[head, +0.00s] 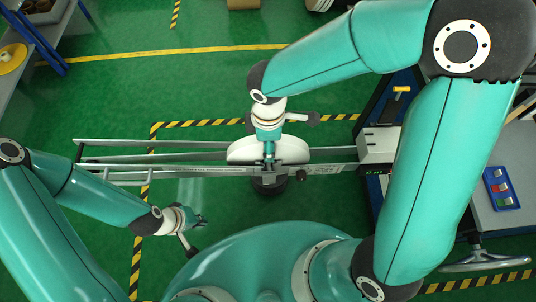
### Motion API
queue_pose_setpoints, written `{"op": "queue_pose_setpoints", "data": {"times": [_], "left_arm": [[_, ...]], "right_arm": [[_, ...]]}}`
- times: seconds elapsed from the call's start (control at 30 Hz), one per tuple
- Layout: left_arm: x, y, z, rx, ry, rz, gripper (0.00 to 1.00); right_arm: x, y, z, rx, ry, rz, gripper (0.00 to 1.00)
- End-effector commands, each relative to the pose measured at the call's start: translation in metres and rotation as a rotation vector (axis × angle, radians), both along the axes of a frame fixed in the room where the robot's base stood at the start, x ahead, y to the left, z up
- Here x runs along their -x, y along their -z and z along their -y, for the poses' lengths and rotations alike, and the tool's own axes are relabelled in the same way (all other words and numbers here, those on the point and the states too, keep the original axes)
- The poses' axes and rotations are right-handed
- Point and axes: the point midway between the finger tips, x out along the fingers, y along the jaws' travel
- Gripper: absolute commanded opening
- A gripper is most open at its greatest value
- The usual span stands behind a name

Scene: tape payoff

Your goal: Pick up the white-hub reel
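A white, half-round disc shape (240,152), which may be the white-hub reel, sits among the grey rails in the middle of the head view. My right gripper (269,160) reaches down over its middle and covers part of it. I cannot see whether its fingers are closed on anything. No hub colour can be made out. My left gripper (202,220) is apart from it, left of and nearer than the disc, over the green floor. Its small dark fingers look spread, with nothing between them.
Long grey rails (125,144) run across the middle to a machine box (378,146) at right. A shelf at upper left holds a yellow disc (12,58). Green floor is clear at upper left.

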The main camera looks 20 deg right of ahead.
Motion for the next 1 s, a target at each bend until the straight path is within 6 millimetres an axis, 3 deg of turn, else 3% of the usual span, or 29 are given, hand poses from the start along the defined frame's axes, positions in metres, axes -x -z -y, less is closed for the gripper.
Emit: {"op": "queue_pose_setpoints", "data": {"times": [0.07, 0.43, 1.0], "left_arm": [[0.0001, 0.0, 0.0, 0.0, 0.0, 0.0, 0.0], [0.0001, 0.0, 0.0, 0.0, 0.0, 0.0, 0.0], [0.0, -0.0003, 0.0, 0.0, 0.0, 0.0, 0.0]], "right_arm": [[-0.0001, -0.0003, 0.0, 0.0, 0.0, 0.0, 0.6], [-0.0003, -0.0007, 0.0001, 0.0, 0.0, 0.001, 0.0], [-0.0013, -0.0035, -0.0004, -0.001, 0.0, 0.003, 0.0]]}}
